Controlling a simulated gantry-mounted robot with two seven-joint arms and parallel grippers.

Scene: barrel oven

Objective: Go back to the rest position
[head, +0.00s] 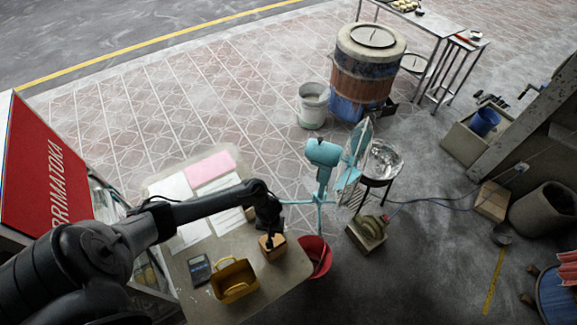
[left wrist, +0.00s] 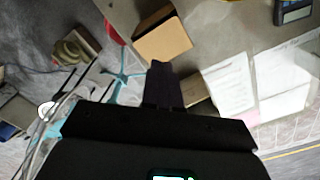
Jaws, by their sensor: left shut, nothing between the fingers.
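My left arm reaches in from the left over the table (head: 215,262). My left gripper (head: 270,236) is shut and empty, just above or beside a small brown box (head: 272,250) near the table's right edge. In the left wrist view the shut fingers (left wrist: 160,70) point toward the box (left wrist: 163,38), and a gap to it cannot be judged. My right gripper does not show.
The table also bears a yellow basket (head: 234,280), a calculator (head: 199,268), papers and a pink sheet (head: 210,167). A teal fan (head: 323,155) and a red bucket (head: 316,256) stand right of it. The barrel oven (head: 364,75) stands farther back.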

